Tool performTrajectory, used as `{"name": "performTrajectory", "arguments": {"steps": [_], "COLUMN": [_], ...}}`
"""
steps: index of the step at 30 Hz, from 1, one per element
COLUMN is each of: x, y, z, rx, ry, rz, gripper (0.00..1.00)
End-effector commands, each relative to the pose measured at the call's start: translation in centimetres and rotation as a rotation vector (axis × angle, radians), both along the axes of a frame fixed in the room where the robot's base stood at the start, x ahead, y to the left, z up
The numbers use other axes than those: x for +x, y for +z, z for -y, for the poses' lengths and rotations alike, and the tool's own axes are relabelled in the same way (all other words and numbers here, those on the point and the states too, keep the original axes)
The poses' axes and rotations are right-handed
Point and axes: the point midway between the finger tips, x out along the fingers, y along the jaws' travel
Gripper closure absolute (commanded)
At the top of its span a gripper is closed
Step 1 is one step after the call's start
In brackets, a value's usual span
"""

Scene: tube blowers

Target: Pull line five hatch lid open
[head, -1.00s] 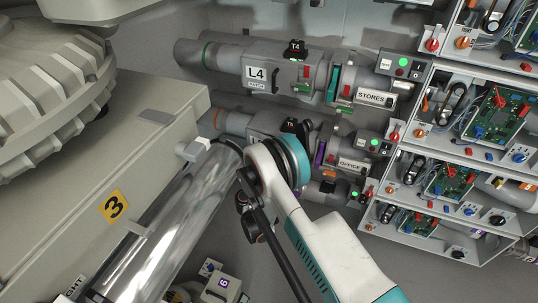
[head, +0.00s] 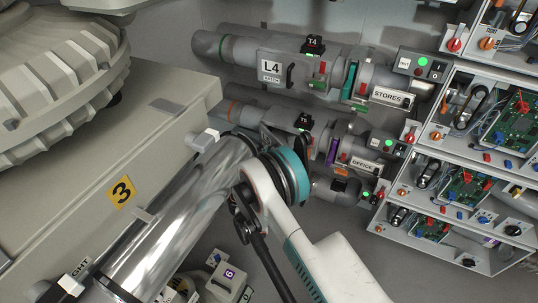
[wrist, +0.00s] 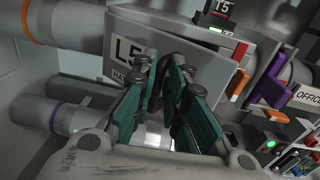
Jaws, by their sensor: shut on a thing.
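The line five hatch lid (wrist: 128,52) is a grey panel marked L5 in the wrist view, partly covered by my fingers. Its black handle (wrist: 166,64) stands between the fingertips. My gripper (wrist: 166,72) has its teal-padded fingers converging on this handle and is shut on it. The lid looks slanted in this view; I cannot tell how far it stands off its pipe. The T5 unit (wrist: 216,14) sits above the lid and also shows in the head view (head: 303,121).
The line four pipe with its L4 hatch (head: 270,68) runs above. The STORES (head: 391,97) and OFFICE (head: 365,164) signs mark line ends. Open circuit racks (head: 510,125) stand at the right. A large grey housing marked 3 (head: 165,150) crowds the left.

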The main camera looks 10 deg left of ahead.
Motion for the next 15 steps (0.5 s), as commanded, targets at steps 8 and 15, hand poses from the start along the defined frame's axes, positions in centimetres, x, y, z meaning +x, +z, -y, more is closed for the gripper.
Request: {"name": "performTrajectory", "arguments": {"steps": [8, 15], "x": [0.39, 0.38], "y": [0.59, 0.45], "z": [-1.07, -0.97], "rx": [-0.008, -0.006], "ry": [0.024, 0.023], "rz": [0.006, 0.004], "gripper": [0.69, 0.69]}}
